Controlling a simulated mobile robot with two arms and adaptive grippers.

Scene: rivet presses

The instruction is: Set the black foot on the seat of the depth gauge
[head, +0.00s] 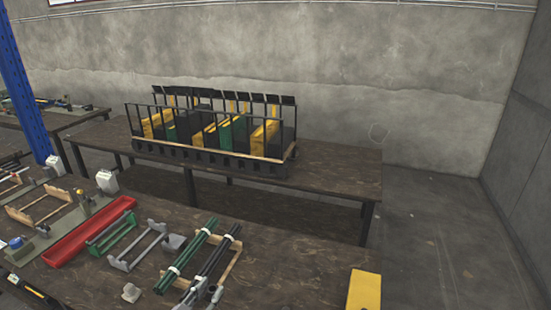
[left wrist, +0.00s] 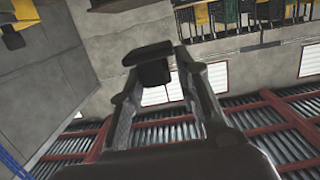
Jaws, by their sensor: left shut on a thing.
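My left gripper (left wrist: 156,68) shows in the left wrist view with its two grey fingers closed on the black foot (left wrist: 150,54). The foot has a flat, wide plate and a smaller block, and it sits between the fingertips, off any surface. In the head view I cannot clearly make out this gripper or the foot. I cannot tell for sure which piece on the near bench is the depth gauge or where its seat is. A long olive plate (head: 52,232) with a brass knob and a blue part lies there at the left. My right gripper is not in view.
The near bench (head: 300,262) holds a red tray (head: 92,232), a green rack (head: 112,234), a grey rack (head: 139,245), green rods (head: 188,254) and a yellow block (head: 364,289). A black rack (head: 210,150) with coloured panels stands on the back bench. Bare bench shows right of the rods.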

